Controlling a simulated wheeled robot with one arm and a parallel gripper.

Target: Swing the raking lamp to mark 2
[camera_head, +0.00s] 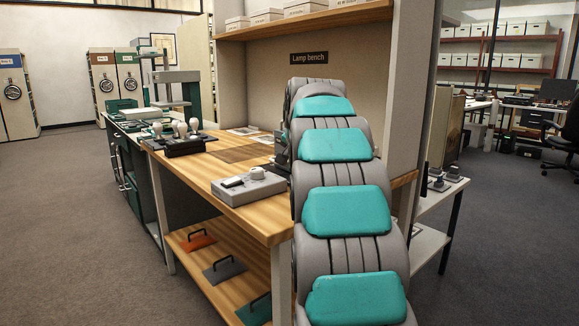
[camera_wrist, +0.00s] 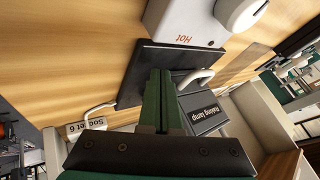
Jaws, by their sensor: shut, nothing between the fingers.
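In the wrist view, my gripper (camera_wrist: 161,72) is shut and empty, its dark green fingers together over a flat black plate (camera_wrist: 135,68). A dark block with the label "Raking lamp" (camera_wrist: 203,113) is just right of the fingers. A curved white piece (camera_wrist: 196,78) rises beside it; I cannot tell whether the fingers touch it. No mark numbers are readable, and the lamp's head cannot be made out. In the head view, my arm hides my gripper and this part of the bench.
A white box marked "Hot" (camera_wrist: 178,22) with a round knob is close beyond the fingertips. A "Socket 6" box (camera_wrist: 87,126) with a white cable is at left. On the wooden bench (camera_head: 225,160) stand a grey box (camera_head: 248,187) and a dark rack (camera_head: 184,147). Floor at left is clear.

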